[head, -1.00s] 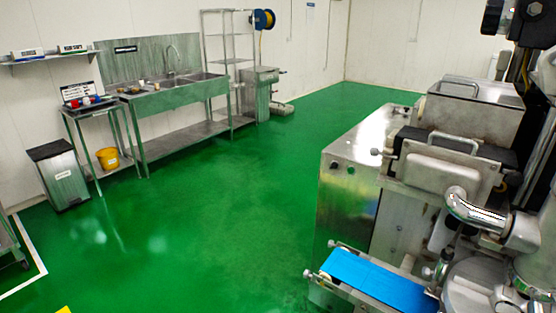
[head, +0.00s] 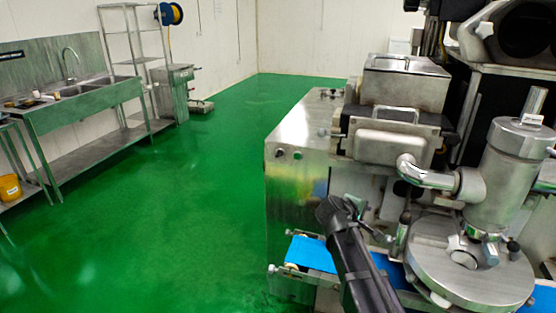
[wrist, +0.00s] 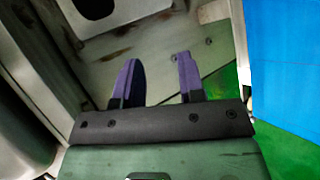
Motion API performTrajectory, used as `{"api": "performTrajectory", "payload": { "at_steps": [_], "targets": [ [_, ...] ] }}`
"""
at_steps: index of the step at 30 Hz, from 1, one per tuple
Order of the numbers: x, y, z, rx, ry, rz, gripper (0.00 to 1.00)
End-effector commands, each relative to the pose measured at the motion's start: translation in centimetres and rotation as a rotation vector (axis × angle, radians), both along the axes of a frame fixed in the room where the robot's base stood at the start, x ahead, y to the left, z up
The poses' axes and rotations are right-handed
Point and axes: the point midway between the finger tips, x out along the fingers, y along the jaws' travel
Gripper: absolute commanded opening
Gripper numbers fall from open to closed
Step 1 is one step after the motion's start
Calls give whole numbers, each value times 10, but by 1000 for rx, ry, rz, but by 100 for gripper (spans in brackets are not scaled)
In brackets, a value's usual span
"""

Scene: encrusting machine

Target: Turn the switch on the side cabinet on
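The metal side cabinet (head: 290,185) of the encrusting machine stands right of centre in the head view. Two small round controls, a dark one (head: 278,153) and a greenish one (head: 298,155), sit high on its front face. They are too small to tell which is the switch or how it is set. My dark arm reaches up in front of the machine, with its end beside the cabinet and below these controls. In the wrist view my gripper (wrist: 158,78) has its two purple-dark fingers apart with nothing between them. A scuffed metal panel (wrist: 150,55) lies beyond them.
A blue conveyor belt (head: 310,252) runs low before the cabinet and shows at the right of the wrist view (wrist: 288,70). A round metal turntable (head: 460,262) and pipe (head: 425,175) stand to the right. The green floor (head: 170,220) to the left is clear.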

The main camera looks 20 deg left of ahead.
Motion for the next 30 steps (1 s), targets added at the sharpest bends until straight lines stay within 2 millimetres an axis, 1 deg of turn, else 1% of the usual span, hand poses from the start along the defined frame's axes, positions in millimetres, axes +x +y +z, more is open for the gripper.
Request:
{"api": "performTrajectory", "payload": {
  "at_steps": [1,2,3,4,5,6,7,9,10,12,16,20,23,30],
  "targets": [
    [22,50,6,-99,-53,114,36],
    [31,81,14,-174,-94,192,36],
    [39,125,24,-279,-149,296,36],
    [43,158,32,-355,-189,370,36],
    [44,188,39,-426,-227,435,36],
    [43,222,47,-508,-271,508,36],
    [41,244,52,-562,-300,554,36],
    [36,282,60,-654,-349,628,36],
    [33,292,63,-680,-364,649,36],
    [30,305,66,-717,-383,676,36],
    [30,306,68,-726,-387,681,36],
    [40,307,68,-724,-386,678,36],
    [58,307,67,-723,-384,675,36],
    [115,310,67,-722,-384,676,36]
  ]
}}
